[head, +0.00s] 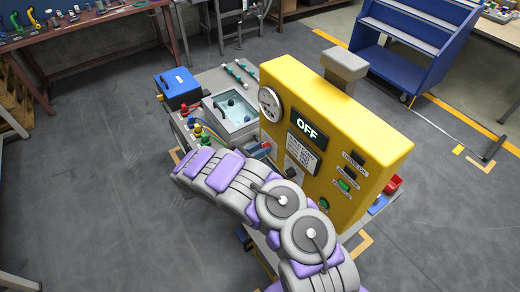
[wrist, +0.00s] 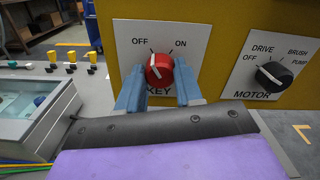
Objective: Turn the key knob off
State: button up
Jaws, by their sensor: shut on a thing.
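The key knob (wrist: 159,69) is red and round, on a white plate (wrist: 195,40) marked OFF at left and ON at right, with KEY below. Its white pointer line leans up and slightly left, toward the OFF mark. My gripper (wrist: 159,76) is shut on the knob, with one blue finger on each side of it. The knob hides behind my arm in the head view. The yellow panel (head: 350,125) shows there with a lit display (head: 307,130) reading OFF.
A black motor knob (wrist: 273,74) sits to the right on the same panel. A grey bench with a clear-lidded box (head: 230,110) and a blue box (head: 178,85) stands at left. A blue shelf cart (head: 415,60) stands at the back right. Open floor lies at left.

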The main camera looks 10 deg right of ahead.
jog(key=shift+w+a+r, duration=0.1)
jog(key=shift+w, duration=0.05)
jog(key=o, duration=1)
jog(key=shift+o, duration=0.2)
jog(key=p+v, duration=0.1)
jog(key=v, duration=1.6)
jog(key=shift+a+p, duration=0.25)
jog(key=shift+p, duration=0.15)
